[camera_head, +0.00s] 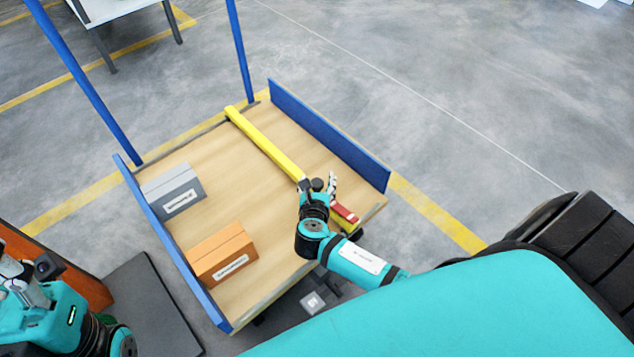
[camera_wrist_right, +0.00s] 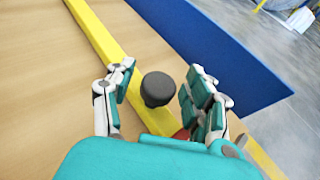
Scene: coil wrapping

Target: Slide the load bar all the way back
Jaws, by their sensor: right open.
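The yellow load bar (camera_head: 265,144) lies lengthwise on the wooden cart deck (camera_head: 205,150), close to the blue side wall on the right. Its near end has a red part (camera_head: 345,213). In the right wrist view the bar (camera_wrist_right: 92,30) runs diagonally, with a black round knob (camera_wrist_right: 158,88) standing on it. My right gripper (camera_head: 318,184) is at the bar's near part. In the wrist view my right gripper (camera_wrist_right: 160,76) is open, with fingers on both sides of the knob and visible gaps. My left gripper (camera_head: 22,285) is at the lower left, away from the bar; its jaws are unclear.
A grey box (camera_head: 172,190) and an orange box (camera_head: 221,254) sit on the deck's left side. Blue side walls (camera_head: 330,137) and blue posts (camera_head: 240,50) border the cart. The deck between boxes and bar is clear. A table (camera_head: 115,10) stands far behind.

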